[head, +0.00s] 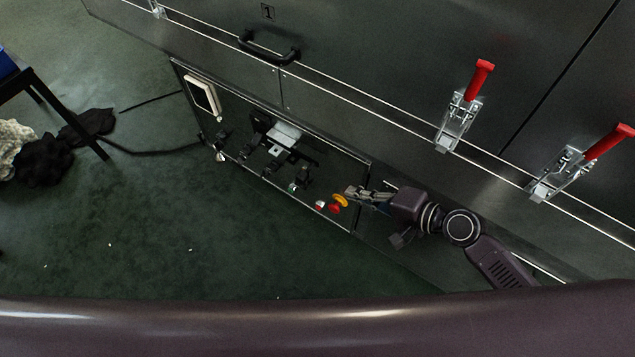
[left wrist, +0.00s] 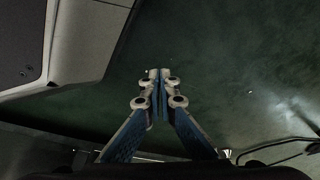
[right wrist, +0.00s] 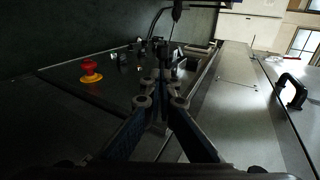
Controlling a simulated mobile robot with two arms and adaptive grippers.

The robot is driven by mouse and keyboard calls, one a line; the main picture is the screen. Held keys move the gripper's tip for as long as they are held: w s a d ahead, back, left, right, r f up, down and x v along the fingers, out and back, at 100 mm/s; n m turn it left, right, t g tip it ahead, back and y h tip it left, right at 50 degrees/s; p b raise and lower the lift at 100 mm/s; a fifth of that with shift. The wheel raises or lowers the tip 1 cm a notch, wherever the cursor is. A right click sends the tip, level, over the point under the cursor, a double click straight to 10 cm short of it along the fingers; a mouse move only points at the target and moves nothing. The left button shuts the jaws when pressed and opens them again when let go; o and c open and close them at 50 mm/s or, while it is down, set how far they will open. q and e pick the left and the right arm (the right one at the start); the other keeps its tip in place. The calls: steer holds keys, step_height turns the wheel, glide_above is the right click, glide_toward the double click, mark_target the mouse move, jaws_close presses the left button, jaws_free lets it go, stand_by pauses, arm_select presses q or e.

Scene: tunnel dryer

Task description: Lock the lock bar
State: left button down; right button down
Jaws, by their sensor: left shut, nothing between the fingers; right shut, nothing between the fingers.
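A dark control panel (head: 230,158) on the machine's lower front carries a grey-white block with dark fittings (head: 285,132); I cannot tell for certain whether this is the lock bar. In the right wrist view dark fittings (right wrist: 160,52) stand beyond the fingertips. My right gripper (head: 350,192) is shut and empty, close to the red and yellow button (head: 339,203) at the panel's right end. The right gripper also shows in its wrist view (right wrist: 160,78), apart from the button (right wrist: 91,72). My left gripper (left wrist: 159,76) is shut and empty over the green floor, outside the head view.
Two red-handled toggle clamps (head: 462,108) (head: 575,165) sit on the machine's front. A black handle (head: 268,48) is above the panel. A dark stand (head: 60,115) and cable lie left. The green floor (head: 170,230) is mostly clear.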

mark_target(306, 178)
steer(key=shift+a+r, duration=0.1)
steer(key=shift+r, duration=0.15)
